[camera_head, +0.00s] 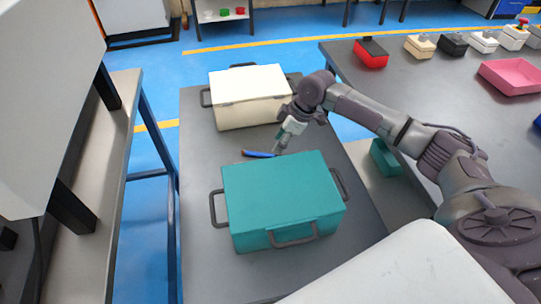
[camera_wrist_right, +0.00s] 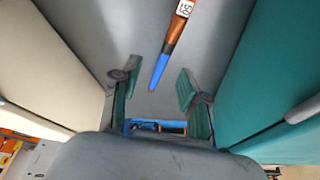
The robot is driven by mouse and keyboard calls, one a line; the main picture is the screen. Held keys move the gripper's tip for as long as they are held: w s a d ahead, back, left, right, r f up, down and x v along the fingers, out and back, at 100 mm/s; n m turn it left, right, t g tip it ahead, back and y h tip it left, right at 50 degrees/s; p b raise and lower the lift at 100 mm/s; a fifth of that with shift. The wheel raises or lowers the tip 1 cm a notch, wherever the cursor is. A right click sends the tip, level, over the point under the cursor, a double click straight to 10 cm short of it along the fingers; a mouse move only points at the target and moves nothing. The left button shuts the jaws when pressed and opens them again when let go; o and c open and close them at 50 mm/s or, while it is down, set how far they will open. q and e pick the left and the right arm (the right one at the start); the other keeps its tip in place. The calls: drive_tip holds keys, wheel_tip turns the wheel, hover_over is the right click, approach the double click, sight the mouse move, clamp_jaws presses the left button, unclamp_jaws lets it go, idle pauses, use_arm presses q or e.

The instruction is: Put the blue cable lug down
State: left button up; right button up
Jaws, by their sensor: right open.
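The blue cable lug (camera_head: 259,154) lies on the grey table between the white box and the teal box. My right gripper (camera_head: 277,149) points down at the lug's blue end. In the wrist view its two fingers (camera_wrist_right: 157,80) are apart, one on each side of the blue end, touching neither side of it. My left gripper is not in view.
A white box (camera_head: 248,100) stands behind the lug and a teal box (camera_head: 282,198) in front, leaving a narrow gap. Both have dark handles. A second table (camera_head: 440,92) at right bears a red box (camera_head: 370,55), a pink tray (camera_head: 512,78) and several small boxes.

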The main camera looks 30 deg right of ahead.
sight(271, 155)
drive_tip(key=x, duration=0.4)
drive_tip(key=shift+s+a+f, duration=0.1)
drive_tip(key=shift+a+f, duration=0.2)
drive_tip(key=shift+a, duration=0.05)
clamp_jaws()
